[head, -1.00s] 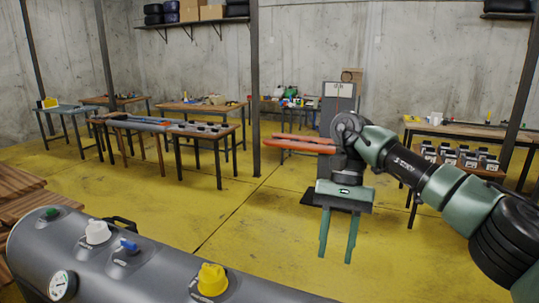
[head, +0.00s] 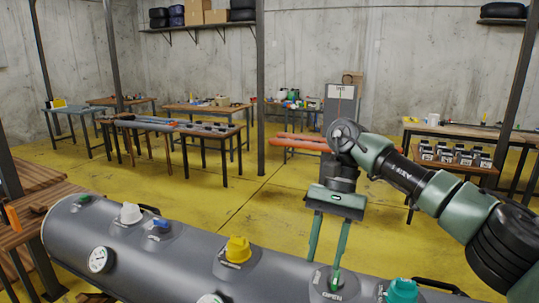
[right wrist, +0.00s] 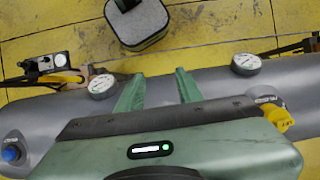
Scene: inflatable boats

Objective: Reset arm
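My right gripper (head: 324,268) hangs down at the right of the head view, fingers apart with nothing between them. It shows in front of the grey inflatable tube (head: 190,246); contact cannot be told. The right wrist view shows the same two green fingers (right wrist: 158,92) spread against the tube (right wrist: 215,84). The tube carries a white cap (head: 130,213), a blue valve (head: 161,224), a yellow cap (head: 238,249) and a teal cap (head: 403,290). One fingertip partly hides a fitting on the tube. My left gripper is not in view.
Pressure gauges (head: 101,259) stick out from the tube. A wooden bench (head: 62,192) stands at the left. Work tables (head: 210,130) stand further back, and a table with small devices (head: 452,160) is at the right. Yellow floor (head: 260,205) between is clear.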

